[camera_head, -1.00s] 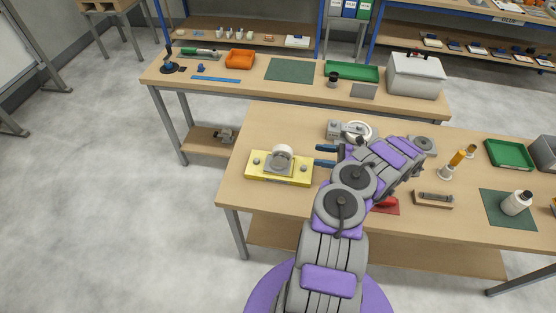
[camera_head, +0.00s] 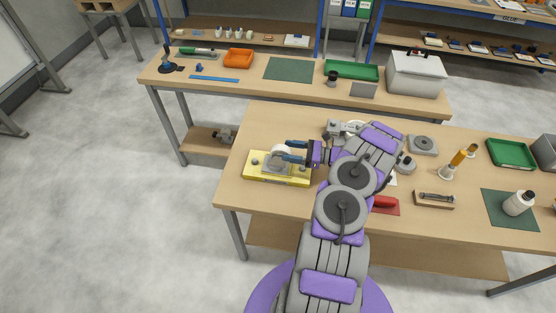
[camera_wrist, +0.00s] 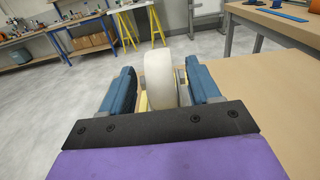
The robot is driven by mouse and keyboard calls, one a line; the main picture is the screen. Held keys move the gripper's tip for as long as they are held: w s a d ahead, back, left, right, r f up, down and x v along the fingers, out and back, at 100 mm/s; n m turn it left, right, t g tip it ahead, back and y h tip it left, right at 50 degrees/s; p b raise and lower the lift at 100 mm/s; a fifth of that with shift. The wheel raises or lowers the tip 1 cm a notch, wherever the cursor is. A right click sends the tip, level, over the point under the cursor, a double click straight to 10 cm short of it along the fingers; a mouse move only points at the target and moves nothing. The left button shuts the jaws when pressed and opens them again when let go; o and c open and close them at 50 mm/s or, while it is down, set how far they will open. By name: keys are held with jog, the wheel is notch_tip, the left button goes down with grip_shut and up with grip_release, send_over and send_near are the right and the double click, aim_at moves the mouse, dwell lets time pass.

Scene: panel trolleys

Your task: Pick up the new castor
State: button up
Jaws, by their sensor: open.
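A castor with a white wheel (camera_head: 282,153) and a grey metal plate sits on a yellow block (camera_head: 262,174) at the left end of the near bench. My gripper (camera_head: 290,151) is open, its blue fingers reaching left over this castor. In the wrist view the white wheel (camera_wrist: 160,76) stands upright between the two open fingers (camera_wrist: 160,88), with gaps showing. A second castor-like part with a pale wheel (camera_head: 353,127) and grey bracket lies behind my arm, partly hidden. I cannot tell by looks which castor is the new one.
The bench's left front corner is clear.

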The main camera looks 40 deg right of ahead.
aim_at(273, 148)
jog(key=shift+w+a+f, duration=0.1)
jog(key=shift+w+a, duration=0.05)
jog(key=shift+w, duration=0.25)
jog(key=x, duration=0.4)
jog(key=shift+s+a+b, duration=0.15)
jog(key=shift+a+b, duration=0.05)
jog(key=shift+b, duration=0.15)
jog(key=shift+a, duration=0.2)
jog(key=shift+d, duration=0.55)
jog(key=c, duration=0.5)
jog(key=shift+a, duration=0.35)
grip_shut()
jog(key=shift+d, duration=0.15)
